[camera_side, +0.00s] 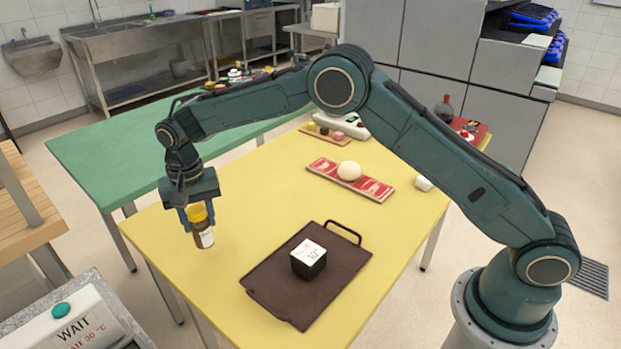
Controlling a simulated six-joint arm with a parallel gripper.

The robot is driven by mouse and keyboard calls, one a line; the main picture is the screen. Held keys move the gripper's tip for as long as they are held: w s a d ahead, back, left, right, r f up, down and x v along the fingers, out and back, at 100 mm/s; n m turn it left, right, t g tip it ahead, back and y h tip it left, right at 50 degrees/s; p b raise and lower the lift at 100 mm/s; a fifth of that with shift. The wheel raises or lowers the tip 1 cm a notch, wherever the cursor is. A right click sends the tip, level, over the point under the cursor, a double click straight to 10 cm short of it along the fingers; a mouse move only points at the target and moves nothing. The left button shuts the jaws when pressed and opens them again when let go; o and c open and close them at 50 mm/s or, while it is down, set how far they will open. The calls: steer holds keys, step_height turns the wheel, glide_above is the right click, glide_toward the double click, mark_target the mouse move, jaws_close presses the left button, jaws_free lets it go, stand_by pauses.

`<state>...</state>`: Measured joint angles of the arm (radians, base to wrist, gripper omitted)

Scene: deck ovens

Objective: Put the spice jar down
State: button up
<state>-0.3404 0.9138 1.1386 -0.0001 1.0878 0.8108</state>
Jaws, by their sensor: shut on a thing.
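The spice jar (203,236) is a small brown jar with a yellow lid and a white label. My gripper (198,212) points down and is shut on the jar near its lid. The jar hangs upright, or close to it, at the left part of the yellow table (270,205). I cannot tell whether its base touches the table top or is a little above it.
A dark tray (278,282) with a handle holds a black box with a white top (308,259), right of the jar. A red-and-white board (374,187) bears a white ball (349,171) farther back. A green table (110,155) stands behind. Yellow surface around the jar is clear.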

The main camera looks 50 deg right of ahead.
mark_target(202, 231)
steer(key=shift+f, duration=1.85)
steer(key=shift+f, duration=0.1)
steer(key=o, duration=1)
steer(key=shift+o, duration=0.2)
step_height(202, 231, up, 12)
steer(key=shift+f, duration=0.25)
steer(key=shift+r, duration=0.35)
